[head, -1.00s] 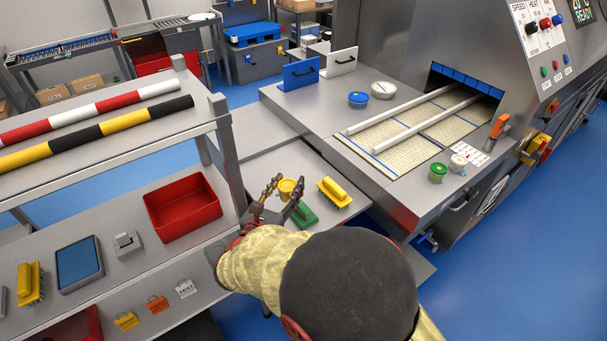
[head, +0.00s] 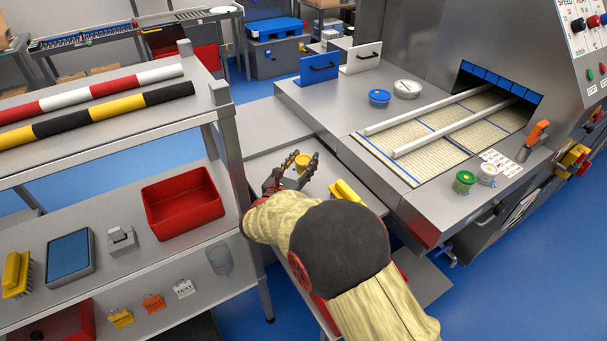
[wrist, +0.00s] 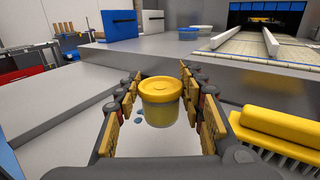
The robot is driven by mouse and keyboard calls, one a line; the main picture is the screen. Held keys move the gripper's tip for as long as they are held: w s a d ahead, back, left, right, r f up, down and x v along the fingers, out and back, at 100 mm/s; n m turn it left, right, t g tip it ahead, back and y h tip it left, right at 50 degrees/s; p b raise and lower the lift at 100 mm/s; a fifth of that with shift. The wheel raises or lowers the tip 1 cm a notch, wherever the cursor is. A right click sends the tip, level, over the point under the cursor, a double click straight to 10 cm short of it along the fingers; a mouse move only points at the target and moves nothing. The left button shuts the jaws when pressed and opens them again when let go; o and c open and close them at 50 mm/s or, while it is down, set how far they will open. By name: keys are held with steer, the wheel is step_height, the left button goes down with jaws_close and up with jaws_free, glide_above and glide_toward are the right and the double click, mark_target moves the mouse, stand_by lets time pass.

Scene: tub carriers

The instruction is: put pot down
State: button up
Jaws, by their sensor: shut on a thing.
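The pot is small, with a yellow lid and a clear-looking yellowish body. In the wrist view the pot (wrist: 159,103) is upright between the two fingers of my gripper (wrist: 160,92). My gripper is shut on the pot. I cannot tell whether the pot's base touches the table surface.
A yellow brush (wrist: 280,135) lies close to the right of my gripper. The machine's raised bed (head: 318,105) stands right of the table. A rack with a red bin (head: 186,205) is at the left. Bare table (wrist: 60,115) shows left of the pot.

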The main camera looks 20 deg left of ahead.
mark_target(303, 169)
steer(key=shift+w+a+f, duration=0.15)
steer(key=shift+w+f, duration=0.45)
steer(key=shift+f, duration=0.15)
steer(key=f+b, duration=0.3)
steer(key=shift+w+a+f, duration=0.15)
steer(key=shift+w+f, duration=0.1)
steer(key=shift+f, duration=0.15)
steer(key=shift+r, duration=0.1)
steer(key=o, duration=0.9)
